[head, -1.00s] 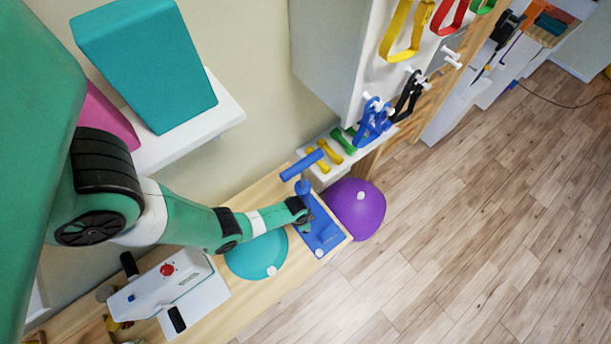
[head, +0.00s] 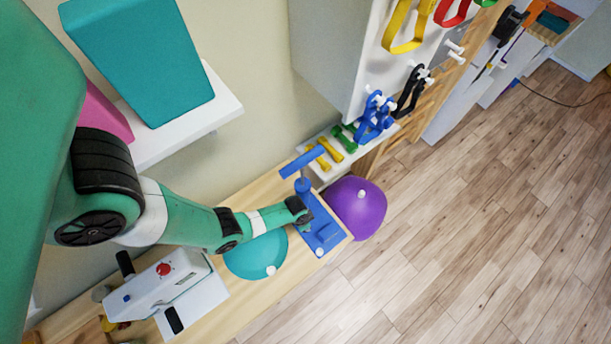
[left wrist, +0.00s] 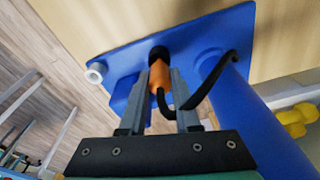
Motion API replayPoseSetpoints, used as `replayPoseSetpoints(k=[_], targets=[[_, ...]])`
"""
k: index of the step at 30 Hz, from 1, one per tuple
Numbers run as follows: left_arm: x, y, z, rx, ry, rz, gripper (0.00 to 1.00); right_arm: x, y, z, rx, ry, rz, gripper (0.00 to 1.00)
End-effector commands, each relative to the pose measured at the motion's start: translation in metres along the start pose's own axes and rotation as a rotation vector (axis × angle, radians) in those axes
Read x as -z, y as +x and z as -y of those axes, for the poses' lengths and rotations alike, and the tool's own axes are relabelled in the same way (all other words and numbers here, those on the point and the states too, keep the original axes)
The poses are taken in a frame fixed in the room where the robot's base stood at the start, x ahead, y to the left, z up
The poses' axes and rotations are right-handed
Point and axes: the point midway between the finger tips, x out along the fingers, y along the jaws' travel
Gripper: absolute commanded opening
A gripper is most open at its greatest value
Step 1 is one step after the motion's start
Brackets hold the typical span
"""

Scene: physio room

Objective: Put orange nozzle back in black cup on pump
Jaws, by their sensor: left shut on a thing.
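The blue pump stands on the wooden bench, with its base plate (head: 335,238) and its T-handle (head: 302,163) showing in the head view. In the left wrist view its base (left wrist: 110,65) and blue barrel (left wrist: 250,115) show. My left gripper (left wrist: 160,85) is shut on the orange nozzle (left wrist: 160,78), which sits between its two grey fingers. A black hose (left wrist: 190,103) loops from the nozzle toward the barrel. The nozzle's far end meets the black cup (left wrist: 158,52) on the base; I cannot tell how deep it sits. My right gripper is not in view.
A teal dome (head: 258,254) and a white device with a red knob (head: 180,285) share the bench (head: 255,195). Yellow and green dumbbells (head: 330,149) lie on a small shelf behind.

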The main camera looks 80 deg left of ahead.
Motion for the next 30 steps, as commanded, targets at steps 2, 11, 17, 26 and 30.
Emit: replayPoseSetpoints(k=[2,11,17,26,30], targets=[[0.0,0.0019,0.0,0.0,0.0,-0.001,0.0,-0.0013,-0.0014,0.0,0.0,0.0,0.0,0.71],[0.0,0.0015,0.0,0.0,0.0,0.0,0.0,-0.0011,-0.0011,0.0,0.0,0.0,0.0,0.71],[-0.0004,0.004,0.0,0.0,0.0,0.0,0.0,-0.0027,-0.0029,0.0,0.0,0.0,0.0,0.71],[-0.0011,0.0086,0.0,0.0,0.0,0.0,0.0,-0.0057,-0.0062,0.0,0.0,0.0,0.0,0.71],[-0.001,0.0082,0.0,0.0,0.0,0.0,0.47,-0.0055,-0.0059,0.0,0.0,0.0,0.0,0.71]])
